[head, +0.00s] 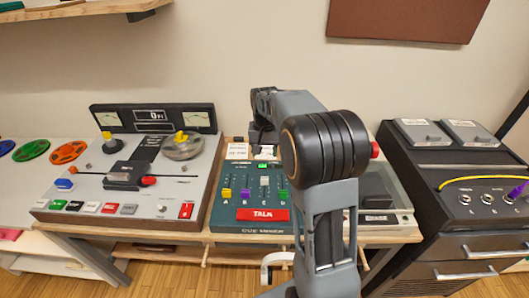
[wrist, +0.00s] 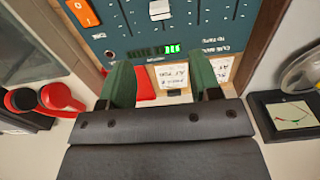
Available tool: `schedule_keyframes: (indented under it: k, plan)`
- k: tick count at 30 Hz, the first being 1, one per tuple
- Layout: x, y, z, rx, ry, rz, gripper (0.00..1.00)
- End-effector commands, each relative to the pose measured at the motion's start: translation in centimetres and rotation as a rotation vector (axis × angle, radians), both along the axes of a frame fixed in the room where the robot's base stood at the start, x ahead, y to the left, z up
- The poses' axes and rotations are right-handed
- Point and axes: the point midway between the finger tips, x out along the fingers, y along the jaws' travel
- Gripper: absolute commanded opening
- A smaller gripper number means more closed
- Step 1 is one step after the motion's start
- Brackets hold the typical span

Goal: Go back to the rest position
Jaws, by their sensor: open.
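My gripper (wrist: 161,68) is open in the wrist view. Its two green fingers stand apart with nothing held between them. They hang over the label edge of the green mixer (wrist: 185,30), beside its lit green display. I cannot tell whether the fingertips touch anything. In the head view my arm rises in front of the mixer (head: 228,226) and bends back over it. The gripper end is mostly hidden by the arm there, near the mixer's far edge.
A tape machine (head: 85,184) with reels stands left of the mixer, on the same wooden bench (head: 390,236). A dark cabinet (head: 455,225) with a yellow cable is at the right. A shelf (head: 70,14) juts from the wall above. In the wrist view, red rounded parts (wrist: 60,97) lie at the left.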

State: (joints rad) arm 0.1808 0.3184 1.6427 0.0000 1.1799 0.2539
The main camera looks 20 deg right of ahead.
Motion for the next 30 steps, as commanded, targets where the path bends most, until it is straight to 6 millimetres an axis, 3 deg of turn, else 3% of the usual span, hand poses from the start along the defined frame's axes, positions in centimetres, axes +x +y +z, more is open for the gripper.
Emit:
schedule_keyframes:
  k: [12,14,16,18,27,30]
  plan:
    - [0.2,0.0,0.0,-0.002,-0.011,0.023,0.57]
    - [-0.3,0.1,-1.2,0.0,-0.003,0.053,0.57]
    - [-1.6,0.3,-2.3,0.003,0.01,0.084,0.57]
    - [-3.6,1.1,-2.0,0.002,0.001,0.126,0.57]
    - [-14.6,5.7,2.1,-0.029,-0.127,0.332,0.57]
    - [-17.4,6.7,3.1,-0.039,-0.174,0.375,0.57]
